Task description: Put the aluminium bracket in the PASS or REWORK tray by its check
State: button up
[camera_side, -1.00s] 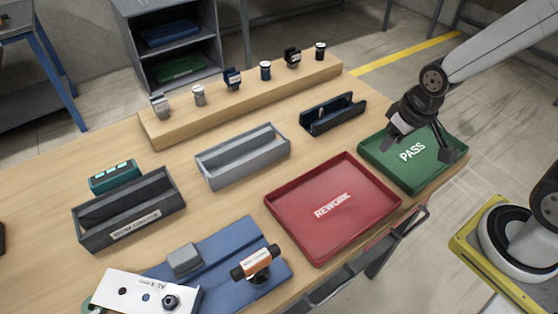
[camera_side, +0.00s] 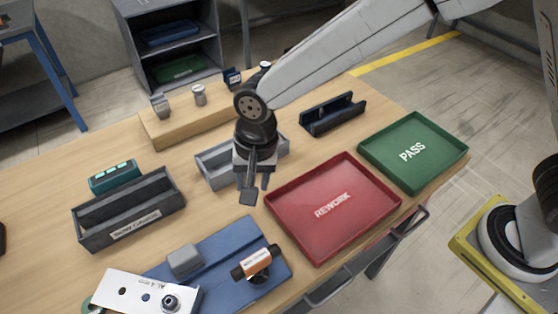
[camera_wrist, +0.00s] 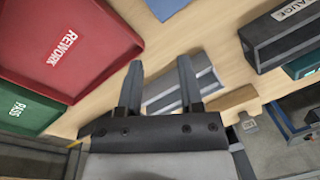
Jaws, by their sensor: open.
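The aluminium bracket (camera_side: 145,292), a pale plate with holes, a dark knob or nut and an "AL" label, lies at the bottom left of the side view, at the left end of a blue fixture (camera_side: 225,262). The red REWORK tray (camera_side: 372,232) and the green PASS tray (camera_side: 440,180) look empty; both show at the left of the wrist view (camera_wrist: 120,40) (camera_wrist: 50,125). My gripper (camera_side: 256,192) is open and empty above the table, in front of the grey bin and left of the REWORK tray. Its fingers (camera_wrist: 160,68) are apart in the wrist view.
The fixture carries a grey block (camera_side: 184,261) and an orange-banded cylinder (camera_side: 257,262). A dark labelled gauge box (camera_side: 165,210), a teal device (camera_side: 114,176), a grey bin (camera_side: 208,172) and a dark cradle (camera_side: 333,114) stand around. A wooden ledge (camera_side: 190,131) holds several small parts.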

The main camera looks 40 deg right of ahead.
jog(key=s+a+f+m, duration=0.2)
jog(key=s+a, duration=0.3)
jog(key=a, duration=0.7)
jog(key=m+g, duration=0.1)
send_over(192, 305)
jog(key=shift+w+d+f, duration=0.25)
jog(key=shift+d+f, duration=0.05)
jog(key=shift+d, duration=0.1)
jog(key=shift+s+a+f, duration=0.1)
jog(key=shift+a+f, duration=0.05)
jog(key=shift+f, duration=1.15)
jog(key=shift+s+a+f, duration=0.1)
jog(key=shift+f, duration=1.2)
jog(key=shift+s+a+f, duration=0.1)
jog(key=shift+a+f, duration=0.05)
jog(key=shift+f, duration=1.15)
grip_shut()
jog(key=shift+r, duration=0.1)
